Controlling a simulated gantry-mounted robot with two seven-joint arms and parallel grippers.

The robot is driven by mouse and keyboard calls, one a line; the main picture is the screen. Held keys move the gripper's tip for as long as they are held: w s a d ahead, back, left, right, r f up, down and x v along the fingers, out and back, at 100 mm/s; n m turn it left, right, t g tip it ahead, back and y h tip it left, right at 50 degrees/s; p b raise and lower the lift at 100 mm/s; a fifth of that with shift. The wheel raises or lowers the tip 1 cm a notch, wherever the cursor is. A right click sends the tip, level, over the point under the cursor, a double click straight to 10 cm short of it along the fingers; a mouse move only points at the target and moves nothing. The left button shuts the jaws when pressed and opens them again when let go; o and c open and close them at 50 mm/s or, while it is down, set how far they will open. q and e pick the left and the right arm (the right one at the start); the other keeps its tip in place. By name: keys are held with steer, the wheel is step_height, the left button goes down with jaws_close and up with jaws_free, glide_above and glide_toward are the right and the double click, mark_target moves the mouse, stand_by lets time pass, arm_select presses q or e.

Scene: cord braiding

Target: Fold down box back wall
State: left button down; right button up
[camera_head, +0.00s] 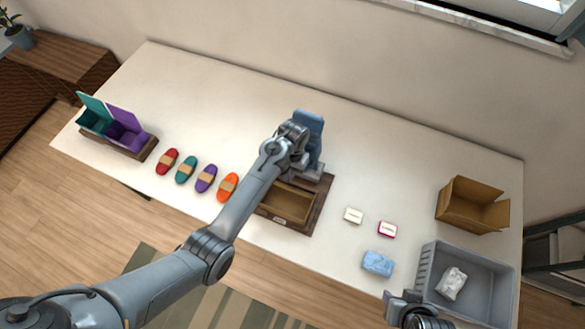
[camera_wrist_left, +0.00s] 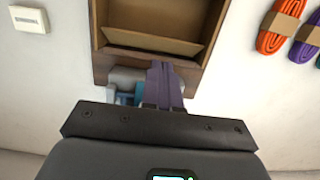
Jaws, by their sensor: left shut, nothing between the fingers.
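An open box with brown inner walls (camera_head: 286,203) sits in a dark wooden tray (camera_head: 318,211) near the table's middle. The box (camera_wrist_left: 153,42) also shows in the wrist view, with a slanted brown panel inside it. My left gripper (camera_wrist_left: 163,68) is shut and empty, its purple-looking fingers at the wooden edge beside the box. In the head view my left arm crosses over the box and hides part of it. Whether the fingers touch a wall cannot be told. My right gripper (camera_head: 396,298) is at the bottom edge, partly out of frame.
Coloured cord bundles (camera_head: 206,178) lie left of the box. Right of it are two small cards (camera_head: 353,215), a blue packet (camera_head: 378,263), a grey bin (camera_head: 430,262) and an open cardboard box (camera_head: 455,205). A teal and purple holder (camera_head: 125,128) stands far left.

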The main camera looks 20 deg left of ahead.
mark_target(289, 188)
arm_select(q)
steer(key=shift+s+f, duration=0.2)
steer(key=shift+f, duration=1.55)
steer(key=shift+s+f, duration=0.2)
steer(key=shift+f, duration=1.5)
